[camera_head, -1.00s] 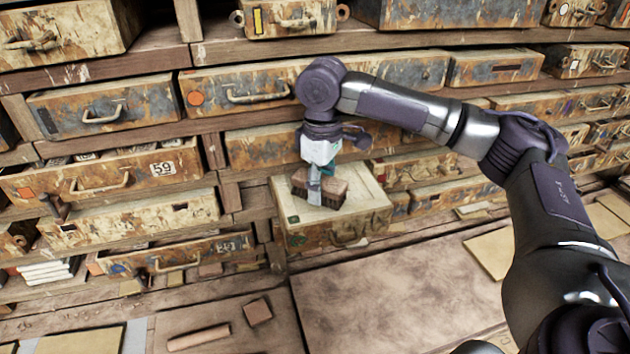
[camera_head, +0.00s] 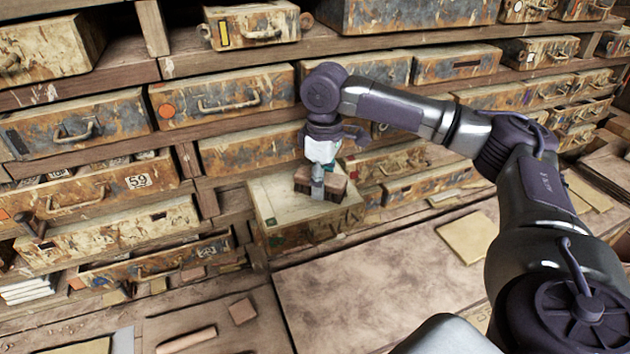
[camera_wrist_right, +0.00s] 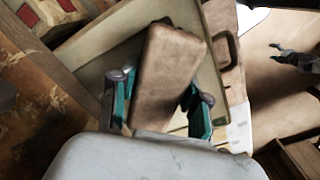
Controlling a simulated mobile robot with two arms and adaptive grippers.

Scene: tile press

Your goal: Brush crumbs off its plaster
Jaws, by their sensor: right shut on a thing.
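My right gripper (camera_head: 318,186) is shut on a brown brush (camera_head: 333,187), a wooden block with dark bristles on its underside. The brush is over the pale top (camera_head: 275,207) of a worn drawer-like box that juts from the shelf; I cannot tell whether the bristles touch it. In the right wrist view the brush (camera_wrist_right: 168,75) lies between the teal fingers, and the pale surface (camera_wrist_right: 95,50) shows beside it. Crumbs are too small to make out. A dark fingered shape (camera_wrist_right: 295,60) at the right edge of that view may be my left gripper.
Rows of rusty drawers fill the shelves behind, including a drawer marked 59 (camera_head: 95,190). A bare brown board (camera_head: 380,285) lies in front of the box. A rolling-pin-like rod (camera_head: 187,339) and a small brown tile (camera_head: 242,311) lie at lower left.

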